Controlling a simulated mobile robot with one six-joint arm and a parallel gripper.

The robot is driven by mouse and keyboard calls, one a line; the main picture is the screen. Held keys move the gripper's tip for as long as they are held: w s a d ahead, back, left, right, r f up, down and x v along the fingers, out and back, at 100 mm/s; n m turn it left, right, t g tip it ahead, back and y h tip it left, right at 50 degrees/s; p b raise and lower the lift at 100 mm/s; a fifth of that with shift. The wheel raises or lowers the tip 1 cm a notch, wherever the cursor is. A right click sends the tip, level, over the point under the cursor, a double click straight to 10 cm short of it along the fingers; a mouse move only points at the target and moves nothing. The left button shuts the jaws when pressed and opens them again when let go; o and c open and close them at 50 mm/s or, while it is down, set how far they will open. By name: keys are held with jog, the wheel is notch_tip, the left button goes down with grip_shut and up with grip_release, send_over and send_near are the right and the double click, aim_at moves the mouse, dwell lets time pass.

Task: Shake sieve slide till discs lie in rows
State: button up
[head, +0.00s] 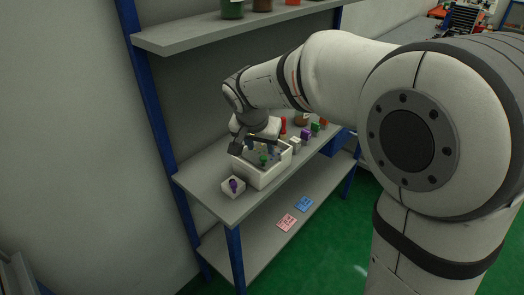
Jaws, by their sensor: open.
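I cannot make out a sieve slide or rows of discs in the head view. A white open box (256,177) with a grey inside stands on the middle shelf. A small green piece (263,160) shows in it, and other small details there are too small to tell. My gripper (259,150) is over the box, pointing down, open. Whether its fingers touch anything in the box cannot be told at this size. My wrist hides the back part of the box.
A small white holder with a purple piece (233,184) stands at the shelf's near end. Small white, purple, green and red items line the shelf behind the box. The upper shelf (200,33) is above my wrist. Pink (287,222) and blue (303,204) cards lie on the lower shelf.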

jog(key=shift+v, duration=1.25)
